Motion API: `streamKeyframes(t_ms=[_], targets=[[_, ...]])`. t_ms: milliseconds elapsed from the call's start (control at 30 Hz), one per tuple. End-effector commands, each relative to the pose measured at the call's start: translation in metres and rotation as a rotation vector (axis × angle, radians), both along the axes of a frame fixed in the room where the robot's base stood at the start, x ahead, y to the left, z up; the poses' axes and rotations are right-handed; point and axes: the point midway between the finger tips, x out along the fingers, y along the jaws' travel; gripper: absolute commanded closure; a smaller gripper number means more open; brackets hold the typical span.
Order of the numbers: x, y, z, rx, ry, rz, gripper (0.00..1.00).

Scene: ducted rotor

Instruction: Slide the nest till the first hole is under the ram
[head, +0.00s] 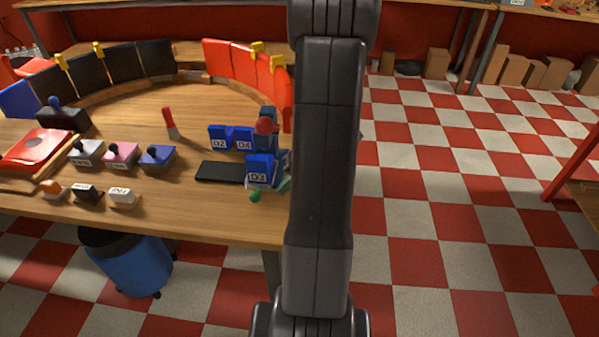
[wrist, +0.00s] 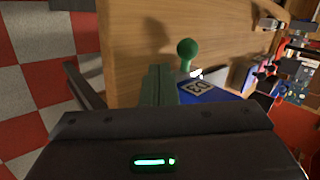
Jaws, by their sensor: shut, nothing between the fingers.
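A green ball knob (head: 255,196) sits at the table's front edge, just in front of a blue block marked D3 (head: 260,169). I cannot make out the nest's holes. The press with a red ball (head: 265,126) stands behind D3, partly hidden by my arm; the ram cannot be told clearly. My gripper (wrist: 158,72) is shut and empty, its greenish fingers to the left of the knob in the wrist view, apparently apart from it.
A black plate (head: 219,172) lies left of D3. Blue blocks D2 (head: 218,138) and D4 (head: 243,138) stand behind it. Several switch boxes, including a pink one (head: 121,154), are farther left. Checkered floor lies open right of the table (head: 190,222).

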Motion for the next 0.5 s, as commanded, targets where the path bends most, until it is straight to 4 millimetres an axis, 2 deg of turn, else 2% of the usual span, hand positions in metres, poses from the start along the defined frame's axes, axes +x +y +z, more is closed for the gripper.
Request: streamKeyframes(t_ms=[200, 500], targets=[[-0.005, 0.030, -0.007, 0.000, 0.001, 0.002, 1.00], [-0.007, 0.041, -0.011, 0.000, 0.000, 0.000, 1.00]])
